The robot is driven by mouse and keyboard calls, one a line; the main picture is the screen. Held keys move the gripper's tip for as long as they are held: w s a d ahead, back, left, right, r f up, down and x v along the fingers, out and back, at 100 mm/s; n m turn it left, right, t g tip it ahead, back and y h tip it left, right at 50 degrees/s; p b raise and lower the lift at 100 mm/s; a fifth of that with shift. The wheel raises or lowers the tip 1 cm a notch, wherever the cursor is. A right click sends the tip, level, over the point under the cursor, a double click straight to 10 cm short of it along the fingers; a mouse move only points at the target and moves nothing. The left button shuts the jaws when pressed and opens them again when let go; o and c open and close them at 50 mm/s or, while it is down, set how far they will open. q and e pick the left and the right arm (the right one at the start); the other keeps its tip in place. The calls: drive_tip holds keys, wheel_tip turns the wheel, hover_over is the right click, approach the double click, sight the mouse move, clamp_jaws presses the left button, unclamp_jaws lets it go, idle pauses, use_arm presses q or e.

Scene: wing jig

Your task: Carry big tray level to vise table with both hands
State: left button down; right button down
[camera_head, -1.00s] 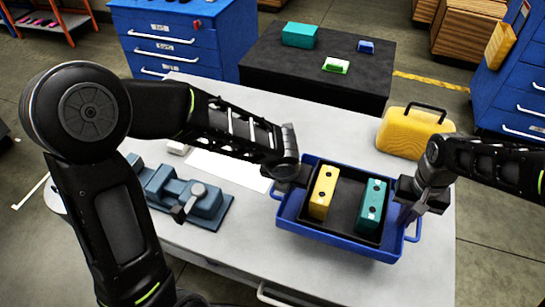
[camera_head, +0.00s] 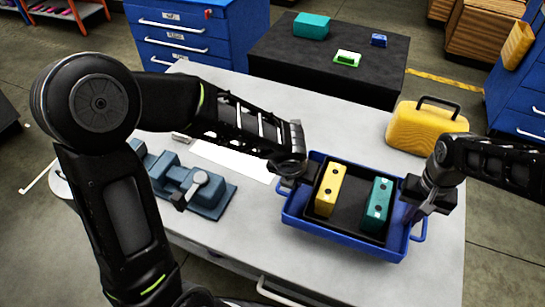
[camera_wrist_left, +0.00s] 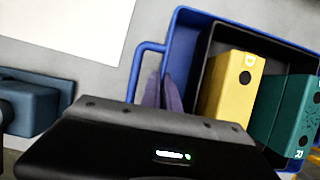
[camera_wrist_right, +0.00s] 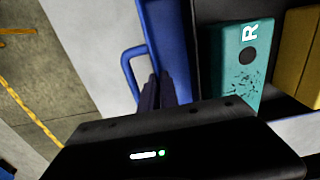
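The big blue tray (camera_head: 346,241) is at the right part of the pale table (camera_head: 262,225) that bears the blue-grey vise (camera_head: 203,196). It looks level; I cannot tell whether it touches the tabletop. A black inner tray (camera_head: 350,205) in it holds a yellow block (camera_head: 330,190) and a teal block (camera_head: 377,205), both inside. My left gripper (camera_wrist_left: 165,92) is at the tray's left side and my right gripper (camera_wrist_right: 158,90) at its right side. Both finger pairs are close together at the wall, beside the handles; the exact contact is partly hidden.
A yellow case (camera_head: 427,128) stands behind the tray on the right. A white sheet (camera_head: 232,160) lies left of it. A black table (camera_head: 330,65) with small teal, green and blue items stands behind. Blue drawer cabinets (camera_head: 190,40) flank it.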

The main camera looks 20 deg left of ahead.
sight(296, 188)
use_arm(q)
drive_tip(key=shift+f, duration=0.2)
use_arm(e)
drive_tip(key=shift+f, duration=0.2)
